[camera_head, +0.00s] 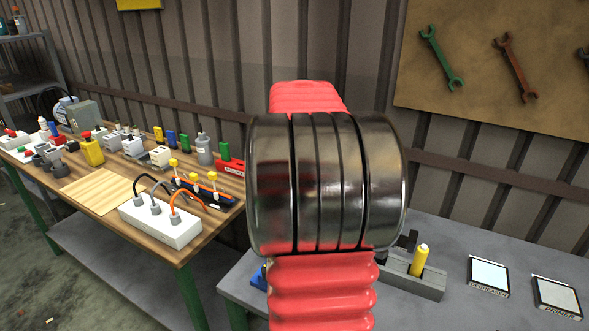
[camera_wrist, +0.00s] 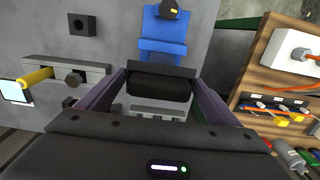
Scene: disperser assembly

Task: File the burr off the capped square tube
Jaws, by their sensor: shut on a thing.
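My gripper (camera_wrist: 160,88) shows in the wrist view, shut on a dark block (camera_wrist: 160,85) held between its two fingers. I cannot tell from this angle whether the block is the capped square tube, and no burr can be made out. A yellow-handled tool (camera_wrist: 38,77), perhaps the file, sits in a grey holder (camera_wrist: 95,73) to the left of my gripper. The yellow handle (camera_head: 420,258) and the grey holder (camera_head: 425,285) also show in the head view, on the grey bench. In the head view my arm hides my gripper.
A blue fixture (camera_wrist: 165,38) with a dark round knob (camera_wrist: 169,9) lies beyond my gripper. A wooden bench (camera_head: 190,258) with a white socket box (camera_head: 160,222) stands left. Degreaser (camera_head: 489,276) and primer (camera_head: 556,295) pads lie right.

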